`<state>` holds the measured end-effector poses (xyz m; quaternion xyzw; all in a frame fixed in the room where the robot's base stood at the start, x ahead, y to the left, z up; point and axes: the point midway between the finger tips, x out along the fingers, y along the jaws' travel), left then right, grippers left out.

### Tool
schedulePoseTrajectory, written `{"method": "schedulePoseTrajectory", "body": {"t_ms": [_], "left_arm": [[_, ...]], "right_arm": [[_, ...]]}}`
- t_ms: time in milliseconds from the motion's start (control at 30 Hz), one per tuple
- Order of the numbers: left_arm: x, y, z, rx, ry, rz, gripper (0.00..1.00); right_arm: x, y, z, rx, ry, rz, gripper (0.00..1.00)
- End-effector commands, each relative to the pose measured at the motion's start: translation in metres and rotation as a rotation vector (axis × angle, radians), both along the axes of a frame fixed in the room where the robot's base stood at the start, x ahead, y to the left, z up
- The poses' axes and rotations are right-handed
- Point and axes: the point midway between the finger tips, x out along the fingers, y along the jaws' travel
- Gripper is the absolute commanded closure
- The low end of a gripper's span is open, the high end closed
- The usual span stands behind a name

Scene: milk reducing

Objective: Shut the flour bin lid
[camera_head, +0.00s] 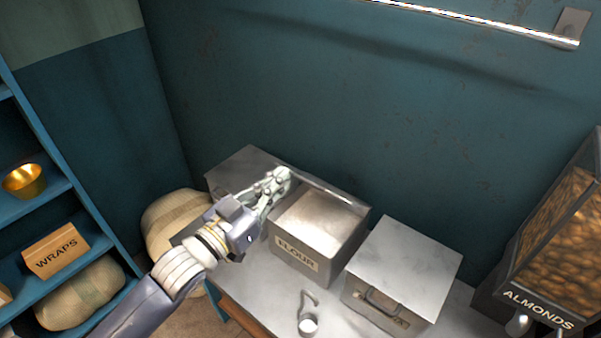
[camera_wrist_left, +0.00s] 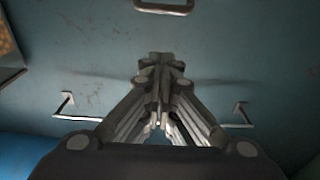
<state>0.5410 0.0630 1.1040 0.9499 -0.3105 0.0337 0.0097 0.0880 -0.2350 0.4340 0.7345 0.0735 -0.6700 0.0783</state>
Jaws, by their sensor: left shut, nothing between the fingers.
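The flour bin (camera_head: 295,255) is a grey metal box with a FLOUR label, standing on the counter in the head view. It is open and pale flour (camera_head: 318,218) shows inside. Its lid (camera_head: 335,192) appears as a thin, nearly edge-on strip along the back rim, raised. My left gripper (camera_head: 284,178) is shut and empty at the bin's back left corner, close to the lid's left end; whether it touches is unclear. In the left wrist view the closed fingers (camera_wrist_left: 160,62) point at the teal wall. My right gripper is not in view.
A closed metal bin (camera_head: 410,255) stands right of the flour bin, another (camera_head: 243,168) behind left. A scoop (camera_head: 308,325) lies in front on the counter. An almond dispenser (camera_head: 555,245) is far right. Shelves (camera_head: 45,205) and a sack (camera_head: 172,215) are left.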

Motion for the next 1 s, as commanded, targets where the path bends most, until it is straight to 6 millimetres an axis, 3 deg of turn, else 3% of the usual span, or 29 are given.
{"method": "schedulePoseTrajectory", "body": {"t_ms": [567,600,733,1000], "left_arm": [[0.08,-0.059,0.01,0.002,0.001,0.001,1.0],[0.073,-0.053,-0.002,0.004,0.009,0.002,1.0],[0.064,-0.047,-0.017,0.003,0.006,0.002,1.0],[0.058,-0.043,-0.027,0.001,0.002,0.001,1.0]], "right_arm": [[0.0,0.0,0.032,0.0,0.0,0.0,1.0],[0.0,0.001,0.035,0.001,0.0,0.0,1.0],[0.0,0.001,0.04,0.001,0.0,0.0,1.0],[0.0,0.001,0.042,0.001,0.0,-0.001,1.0]]}}
